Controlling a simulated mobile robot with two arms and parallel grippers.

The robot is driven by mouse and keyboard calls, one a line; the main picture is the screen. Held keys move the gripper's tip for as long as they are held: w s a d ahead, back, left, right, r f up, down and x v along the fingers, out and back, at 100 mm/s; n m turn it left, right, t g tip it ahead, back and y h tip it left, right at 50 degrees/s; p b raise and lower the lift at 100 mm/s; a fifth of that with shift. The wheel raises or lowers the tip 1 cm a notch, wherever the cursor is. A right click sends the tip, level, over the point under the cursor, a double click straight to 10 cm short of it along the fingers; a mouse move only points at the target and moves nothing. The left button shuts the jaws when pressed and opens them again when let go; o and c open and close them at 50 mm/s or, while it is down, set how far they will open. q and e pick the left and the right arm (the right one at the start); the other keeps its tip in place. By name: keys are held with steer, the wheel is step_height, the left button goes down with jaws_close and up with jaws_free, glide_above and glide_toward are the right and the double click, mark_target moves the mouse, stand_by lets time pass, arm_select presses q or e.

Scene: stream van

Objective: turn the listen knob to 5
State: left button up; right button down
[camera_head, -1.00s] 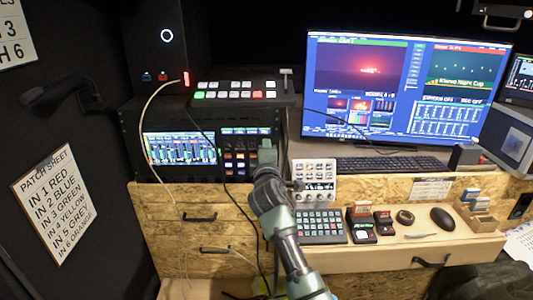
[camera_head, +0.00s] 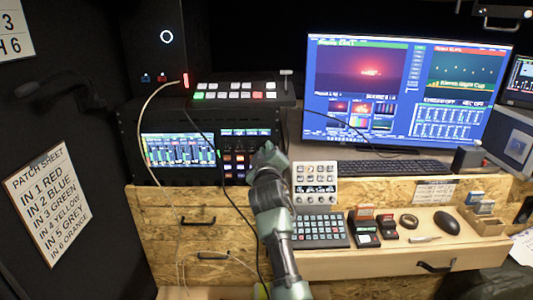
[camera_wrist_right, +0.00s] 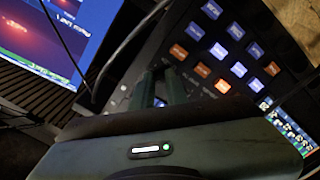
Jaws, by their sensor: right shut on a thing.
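My right gripper (camera_head: 268,152) is at the right edge of the black rack unit (camera_head: 128,135), below the row-button switcher. In the right wrist view its two fingers (camera_wrist_right: 160,86) reach onto the dark panel (camera_wrist_right: 188,82), beside rows of lit blue, orange and white buttons. The fingers are closed on a small part at the panel, which I take to be the listen knob. The knob itself is hidden by the fingers, so its pointer and number cannot be read. My left gripper is not in view.
A white button box (camera_head: 315,183) stands just right of my right gripper. A keypad (camera_head: 320,230) lies on the wooden desk below. Cables hang across the rack's front; in the wrist view a cable (camera_wrist_right: 130,42) passes close to the fingers. A keyboard and large monitor (camera_head: 400,95) are to the right.

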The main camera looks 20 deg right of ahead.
steer(key=shift+f, duration=0.25)
stand_by(0.3)
steer(key=c, duration=1.7)
jaws_free()
steer(key=shift+r, duration=0.1)
